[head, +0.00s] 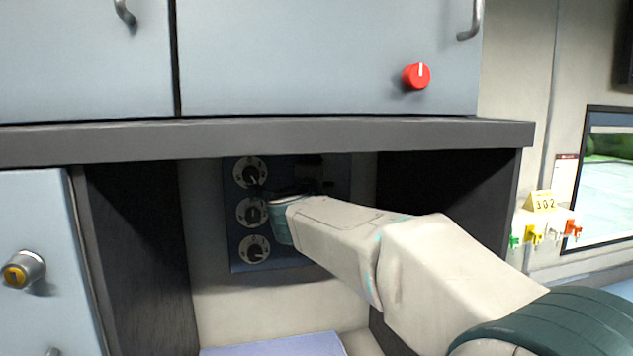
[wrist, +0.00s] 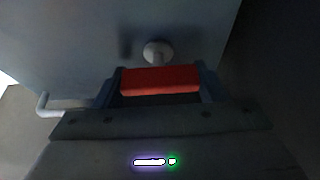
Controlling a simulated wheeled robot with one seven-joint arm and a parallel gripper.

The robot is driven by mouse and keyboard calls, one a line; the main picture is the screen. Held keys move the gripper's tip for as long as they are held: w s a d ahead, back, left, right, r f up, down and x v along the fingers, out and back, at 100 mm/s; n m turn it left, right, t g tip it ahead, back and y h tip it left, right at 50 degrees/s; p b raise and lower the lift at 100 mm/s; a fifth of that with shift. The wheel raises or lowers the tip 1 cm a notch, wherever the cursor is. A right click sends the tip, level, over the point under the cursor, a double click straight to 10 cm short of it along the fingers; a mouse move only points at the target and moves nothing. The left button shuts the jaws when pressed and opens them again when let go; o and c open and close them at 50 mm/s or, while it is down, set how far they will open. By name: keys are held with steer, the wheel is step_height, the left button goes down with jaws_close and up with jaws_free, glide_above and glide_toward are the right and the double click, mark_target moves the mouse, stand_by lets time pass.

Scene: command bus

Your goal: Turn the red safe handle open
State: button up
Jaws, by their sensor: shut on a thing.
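A red handle (wrist: 160,82) shows in the middle of the wrist view as a red bar. A pale round mount (wrist: 158,52) lies just behind it, on a grey-blue surface. My gripper (wrist: 157,77) has a finger at each side of the red bar and is shut on it. In the head view my pale arm reaches into the recess under the upper cabinets, and its end hides the fingers. A round red knob (head: 416,76) with a white mark is on the upper right door there; I cannot tell whether it is the held piece.
A dark panel with several white dials (head: 249,213) is behind my arm's end. A dark ledge (head: 300,139) runs above the recess. A yellow-capped knob (head: 22,270) is on the left door. A curved grey handle (wrist: 50,106) is left of my gripper in the wrist view.

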steer(key=o, duration=1)
steer(key=s+b, duration=0.1)
steer(key=s, duration=0.3)
steer(key=s+a+b, duration=0.1)
steer(key=s, duration=0.4)
steer(key=s+b, duration=0.1)
steer(key=s, duration=0.3)
steer(key=shift+s+a, duration=0.3)
steer(key=shift+s, duration=0.05)
